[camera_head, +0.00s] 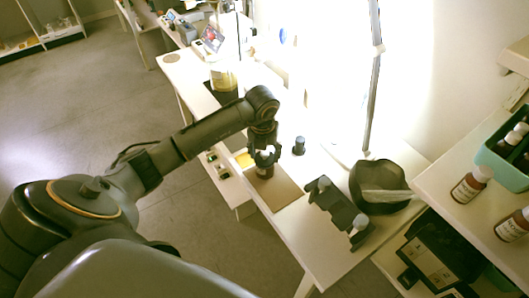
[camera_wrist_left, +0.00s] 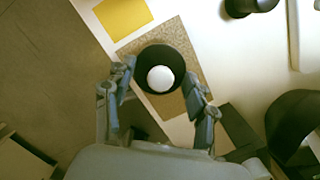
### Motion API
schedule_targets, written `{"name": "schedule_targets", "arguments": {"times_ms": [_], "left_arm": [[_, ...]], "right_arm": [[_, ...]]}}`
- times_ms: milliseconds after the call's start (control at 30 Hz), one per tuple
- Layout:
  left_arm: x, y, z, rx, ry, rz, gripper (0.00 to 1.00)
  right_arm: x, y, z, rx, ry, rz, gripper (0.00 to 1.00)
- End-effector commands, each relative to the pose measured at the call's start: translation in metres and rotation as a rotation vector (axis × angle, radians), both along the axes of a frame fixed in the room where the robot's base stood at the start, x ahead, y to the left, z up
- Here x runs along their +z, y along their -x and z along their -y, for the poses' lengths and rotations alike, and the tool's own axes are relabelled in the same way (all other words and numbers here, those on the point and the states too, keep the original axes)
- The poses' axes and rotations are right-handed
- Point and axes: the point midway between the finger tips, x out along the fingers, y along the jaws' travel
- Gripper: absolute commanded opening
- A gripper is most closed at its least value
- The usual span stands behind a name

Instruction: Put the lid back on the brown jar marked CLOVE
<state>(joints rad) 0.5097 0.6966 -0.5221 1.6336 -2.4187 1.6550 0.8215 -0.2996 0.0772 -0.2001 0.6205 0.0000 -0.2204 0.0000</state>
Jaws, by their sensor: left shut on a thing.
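My left gripper (camera_head: 265,156) is over the beige mat (camera_head: 283,191) on the white table. It is shut on a dark round thing with a pale round centre (camera_wrist_left: 160,78), which sits between the two fingers in the left wrist view. In the head view a small brown jar (camera_head: 265,172) shows just under the fingertips. I cannot read its marking, nor tell whether it stands on the mat or hangs above it. I cannot tell jar from lid in the grip. My right gripper is not in view.
A small dark cylinder (camera_head: 299,146) stands behind the mat. A dark rack (camera_head: 335,205) and a dark bowl (camera_head: 381,182) stand to the right. A yellow pad (camera_wrist_left: 122,15) lies beside the mat. Brown bottles (camera_head: 470,185) stand on the right shelf near a teal crate (camera_head: 497,165).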

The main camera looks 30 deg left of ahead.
Motion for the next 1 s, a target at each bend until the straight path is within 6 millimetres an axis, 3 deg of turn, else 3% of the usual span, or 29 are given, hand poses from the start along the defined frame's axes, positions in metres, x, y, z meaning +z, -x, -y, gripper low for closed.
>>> {"name": "schedule_targets", "arguments": {"times_ms": [667, 700, 767, 1000], "left_arm": [[-0.0034, 0.0001, 0.0, -0.001, 0.0, 0.0, 0.35], [-0.0034, 0.0, 0.0, -0.001, 0.0, 0.0, 0.28], [-0.0033, 0.0, -0.0001, -0.001, 0.0, 0.0, 0.03], [-0.0043, 0.0009, 0.0001, -0.001, 0.0, -0.003, 0.0]], "right_arm": [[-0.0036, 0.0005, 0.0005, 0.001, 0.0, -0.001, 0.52], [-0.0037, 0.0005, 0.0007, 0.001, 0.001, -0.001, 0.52], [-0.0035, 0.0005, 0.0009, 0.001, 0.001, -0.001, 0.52], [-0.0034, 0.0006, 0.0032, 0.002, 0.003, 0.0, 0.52]]}}
